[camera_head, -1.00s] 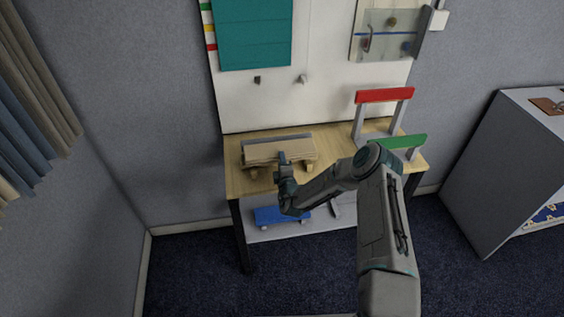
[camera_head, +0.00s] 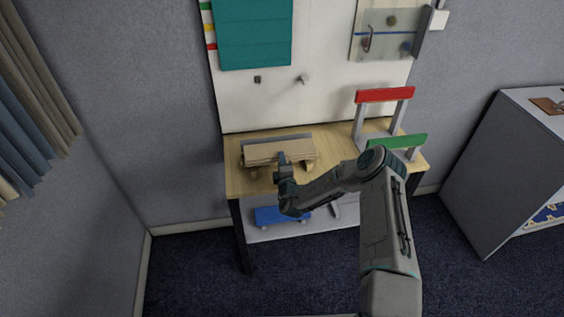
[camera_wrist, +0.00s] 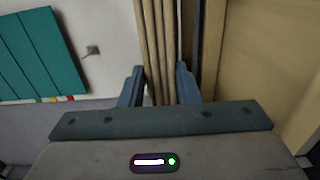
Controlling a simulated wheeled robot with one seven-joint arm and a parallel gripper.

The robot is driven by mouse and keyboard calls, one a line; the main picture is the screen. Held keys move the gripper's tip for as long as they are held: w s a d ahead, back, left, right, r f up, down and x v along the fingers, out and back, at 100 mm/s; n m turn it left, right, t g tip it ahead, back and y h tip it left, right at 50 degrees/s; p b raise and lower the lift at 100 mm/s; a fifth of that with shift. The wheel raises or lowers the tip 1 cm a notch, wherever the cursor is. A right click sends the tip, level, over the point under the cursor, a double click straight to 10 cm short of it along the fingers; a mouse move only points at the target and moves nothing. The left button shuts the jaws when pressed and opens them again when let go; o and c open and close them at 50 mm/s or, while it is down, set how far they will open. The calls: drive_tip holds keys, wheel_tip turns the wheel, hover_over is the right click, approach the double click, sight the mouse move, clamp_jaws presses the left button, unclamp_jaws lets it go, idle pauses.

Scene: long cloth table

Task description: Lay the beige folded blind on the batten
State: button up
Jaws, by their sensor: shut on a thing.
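The beige folded blind (camera_head: 268,154) lies level along the left part of the table, above light wooden blocks (camera_head: 255,171). Whether it rests on them or hangs just clear, I cannot tell. My gripper (camera_head: 283,158) is at its front middle. In the wrist view, the blind's stacked beige folds (camera_wrist: 160,40) run up between the two blue-grey fingers of my gripper (camera_wrist: 160,88), which is shut on them. A red bar (camera_head: 384,96) and a green bar (camera_head: 402,141) stand on grey posts at the right. Which thing is the batten is not clear.
A grey strip (camera_head: 262,140) lies behind the blind. The wooden tabletop (camera_head: 236,185) meets a white backboard (camera_head: 330,100) with two small hooks and a teal blind (camera_head: 252,35). A blue bar (camera_head: 268,215) sits on the lower shelf.

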drive_tip(key=shift+f+b, duration=0.95)
drive_tip(key=shift+f, duration=0.25)
drive_tip(key=o, duration=0.9)
drive_tip(key=shift+o, duration=1.4)
drive_tip(key=shift+s+f, duration=0.1)
drive_tip(key=shift+s+f, duration=0.1)
drive_tip(key=shift+s, duration=0.35)
drive_tip(key=s+d+b, duration=0.1)
drive_tip(key=s+b, duration=0.1)
drive_tip(key=s, duration=1)
drive_tip(key=shift+s+d+r+b, duration=0.25)
drive_tip(key=shift+s+d+b, duration=0.05)
drive_tip(key=shift+s+d, duration=0.1)
drive_tip(key=shift+w, duration=0.1)
